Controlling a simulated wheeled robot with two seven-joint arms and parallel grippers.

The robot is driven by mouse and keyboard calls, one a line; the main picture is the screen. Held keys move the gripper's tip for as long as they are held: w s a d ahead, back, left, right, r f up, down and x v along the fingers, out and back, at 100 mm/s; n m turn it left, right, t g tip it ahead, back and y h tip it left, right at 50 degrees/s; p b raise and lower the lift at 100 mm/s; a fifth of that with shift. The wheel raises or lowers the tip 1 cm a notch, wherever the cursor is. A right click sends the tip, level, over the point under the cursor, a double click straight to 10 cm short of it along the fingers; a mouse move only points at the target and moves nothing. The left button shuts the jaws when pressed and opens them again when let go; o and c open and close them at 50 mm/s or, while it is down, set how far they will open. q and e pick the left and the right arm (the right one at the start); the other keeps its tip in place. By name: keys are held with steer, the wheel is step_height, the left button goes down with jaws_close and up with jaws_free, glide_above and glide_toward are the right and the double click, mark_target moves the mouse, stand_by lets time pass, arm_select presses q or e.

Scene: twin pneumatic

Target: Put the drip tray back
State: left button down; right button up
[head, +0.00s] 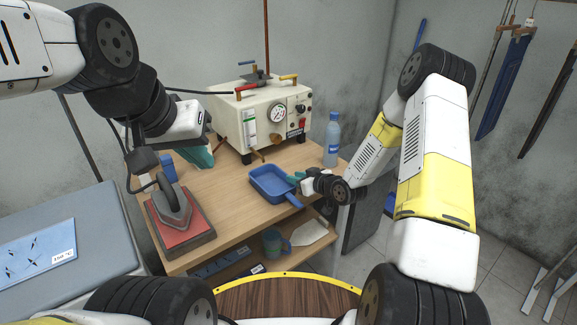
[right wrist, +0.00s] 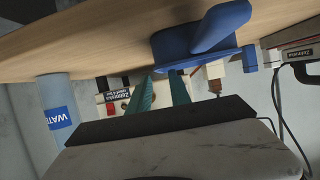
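The blue drip tray (head: 270,184) lies on the wooden table in front of the cream machine (head: 262,118), its handle toward the front right. My right gripper (head: 294,177) is at the tray's right side, low over the table. In the right wrist view the tray (right wrist: 195,45) appears upside down, close to the teal fingertips (right wrist: 163,77). These fingers are apart with nothing seen between them; whether one touches the rim I cannot tell. My left gripper (head: 203,156) hangs over the table's back left; its teal fingers are mostly hidden and their opening is unclear.
A water bottle (head: 332,140) stands at the table's back right. An iron (head: 174,210) on a red-topped pad (head: 182,228) takes the front left. A blue item (head: 168,168) stands behind it. A mug (head: 272,243) is on the shelf below.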

steer(key=s+d+r+m+g+h, duration=0.1)
steer(key=s+d+r+h, duration=0.2)
steer(key=r, duration=0.4)
steer(key=s+d+r+m+h, duration=0.1)
steer(key=s+d+r, duration=0.3)
steer(key=d+r, duration=0.15)
steer(key=s+d+r+g+h, duration=0.1)
steer(key=s+d+r+h, duration=0.15)
steer(key=r, duration=0.45)
steer(key=s+r+m+g, duration=0.1)
steer(key=s+r, duration=0.2)
steer(key=s, duration=0.5)
steer(key=s+r+m+g, duration=0.1)
steer(key=s+r, duration=0.3)
steer(key=s, duration=0.4)
steer(key=s+a+r+m, duration=0.1)
steer(key=s+r, duration=0.3)
steer(key=s, duration=0.4)
steer(key=shift+s+m+g+y, duration=0.25)
steer(key=shift+m+g+y, duration=0.15)
steer(key=shift+m, duration=0.4)
